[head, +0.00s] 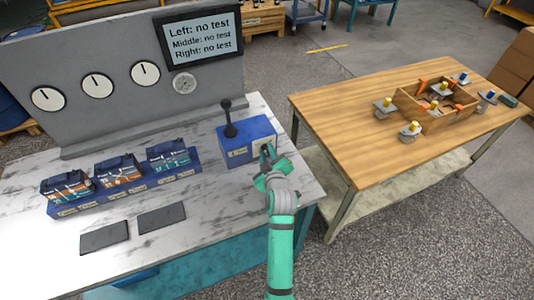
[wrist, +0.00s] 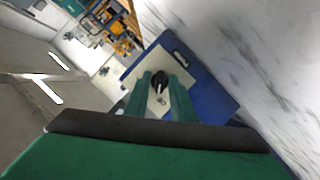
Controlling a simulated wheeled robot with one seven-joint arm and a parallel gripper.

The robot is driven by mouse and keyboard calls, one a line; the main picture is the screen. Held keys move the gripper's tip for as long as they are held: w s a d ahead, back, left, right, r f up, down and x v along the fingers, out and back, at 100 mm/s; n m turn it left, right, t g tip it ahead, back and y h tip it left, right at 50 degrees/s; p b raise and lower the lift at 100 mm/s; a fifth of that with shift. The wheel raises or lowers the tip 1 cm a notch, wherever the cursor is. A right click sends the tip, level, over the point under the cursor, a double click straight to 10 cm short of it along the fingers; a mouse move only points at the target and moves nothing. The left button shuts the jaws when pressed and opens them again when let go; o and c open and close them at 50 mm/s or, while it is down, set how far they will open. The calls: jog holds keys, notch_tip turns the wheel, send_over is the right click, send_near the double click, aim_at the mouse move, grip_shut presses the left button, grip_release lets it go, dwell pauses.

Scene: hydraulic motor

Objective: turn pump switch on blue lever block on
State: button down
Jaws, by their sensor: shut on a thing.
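The blue lever block (head: 240,149) stands on the marble-topped bench with a black lever (head: 228,118) upright on its top. In the wrist view the block (wrist: 206,90) shows a pale front plate and a small black pump switch (wrist: 160,80) on it. My gripper (head: 266,152) is at the right end of the block's front. In the wrist view its green fingers (wrist: 161,92) reach to the plate, one on each side of the black switch, and are shut on it. The switch's exact setting cannot be told.
Several blue units (head: 118,172) sit in a rack left of the block, with two dark pads (head: 162,218) in front. A grey panel with gauges and a screen (head: 202,39) stands behind. A wooden table (head: 340,120) with a parts box is to the right, across a gap.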

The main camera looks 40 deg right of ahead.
jog(key=m+y, duration=0.2)
jog(key=m, duration=0.1)
jog(key=shift+d+r, duration=0.1)
jog(key=m+y, duration=0.2)
jog(key=m, duration=0.1)
jog(key=shift+d+t, duration=0.15)
jog(key=shift+t, duration=0.15)
jog(key=shift+m+t+y, duration=0.3)
jog(key=shift+m+y, duration=0.6)
jog(key=shift+m, duration=0.3)
jog(key=shift+d+m+t+y, duration=0.2)
jog(key=shift+m+t+y, duration=0.2)
jog(key=shift+m+y, duration=0.55)
jog(key=c, duration=2.5)
grip_release()
jog(key=shift+w+a+m, duration=0.1)
jog(key=shift+a+m, duration=0.15)
jog(key=shift+m, duration=0.2)
jog(key=shift+c, duration=0.2)
jog(key=shift+d, duration=0.1)
jog(key=o, duration=0.7)
jog(key=shift+s, duration=0.2)
